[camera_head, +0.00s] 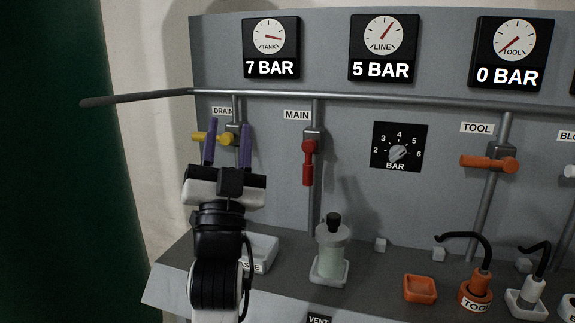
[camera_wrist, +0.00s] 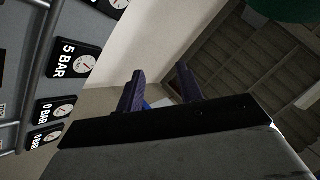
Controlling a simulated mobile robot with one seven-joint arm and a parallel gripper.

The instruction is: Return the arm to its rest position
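My gripper (camera_head: 227,146) points upward in front of the panel's left part in the head view, near the yellow drain valve handle (camera_head: 208,138). Its two purple fingers stand apart with nothing between them. In the wrist view the fingers of my gripper (camera_wrist: 160,90) also show a wide gap, with the wall and ceiling beyond. The gripper overlaps the drain pipe in the picture; I cannot tell whether they touch.
The grey panel (camera_head: 345,60) carries gauges reading 7, 5 and 0 bar. A red main valve handle (camera_head: 308,162) points down; an orange tool valve handle (camera_head: 484,163) lies level. A bottle (camera_head: 331,250), an orange tray (camera_head: 420,289) and a white tray (camera_head: 263,249) stand on the shelf.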

